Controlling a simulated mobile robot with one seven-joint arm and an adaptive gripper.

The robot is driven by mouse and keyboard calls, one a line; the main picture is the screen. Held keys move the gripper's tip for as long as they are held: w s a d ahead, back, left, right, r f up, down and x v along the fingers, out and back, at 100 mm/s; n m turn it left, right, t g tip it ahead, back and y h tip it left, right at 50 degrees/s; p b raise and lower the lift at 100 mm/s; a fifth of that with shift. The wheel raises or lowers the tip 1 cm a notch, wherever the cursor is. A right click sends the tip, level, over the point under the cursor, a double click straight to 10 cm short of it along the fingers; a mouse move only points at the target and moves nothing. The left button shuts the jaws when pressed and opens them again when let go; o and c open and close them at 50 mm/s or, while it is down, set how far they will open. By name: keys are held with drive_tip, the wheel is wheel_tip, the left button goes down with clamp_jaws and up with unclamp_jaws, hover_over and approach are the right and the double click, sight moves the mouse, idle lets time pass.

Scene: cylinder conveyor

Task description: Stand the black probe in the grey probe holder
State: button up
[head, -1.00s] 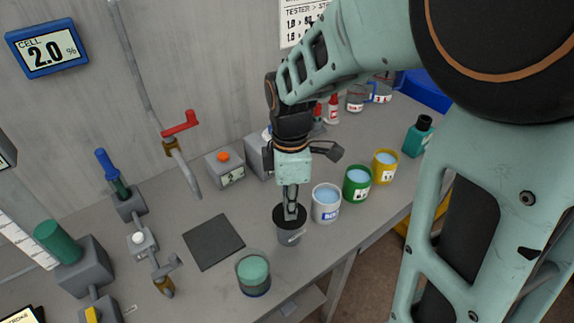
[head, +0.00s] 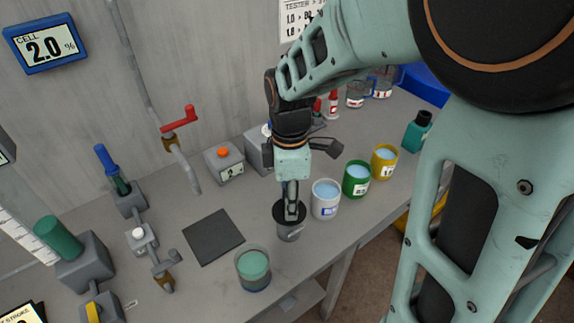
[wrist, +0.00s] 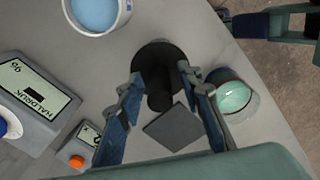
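The black probe shows a wide round black top (head: 280,217) on the grey probe holder (head: 289,234), a small cup standing on the bench, and looks upright. In the wrist view the probe (wrist: 155,54) is a black disc with a short dark handle; the disc hides most of the holder. My gripper (head: 290,212) is directly above, its fingers pointing down at the probe's top. In the wrist view my gripper's two fingers (wrist: 161,80) are spread on either side of the handle, with a gap beside it.
A white cup (head: 326,200), green cup (head: 356,180) and yellow cup (head: 384,163) of blue liquid stand to the right. A glass of green liquid (head: 253,270) is in front. A dark flat pad (head: 213,237) lies to the left. A grey box with an orange button (head: 224,162) stands behind.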

wheel_tip(320, 180, up, 12)
drive_tip(key=shift+r, duration=0.1)
idle(0.6)
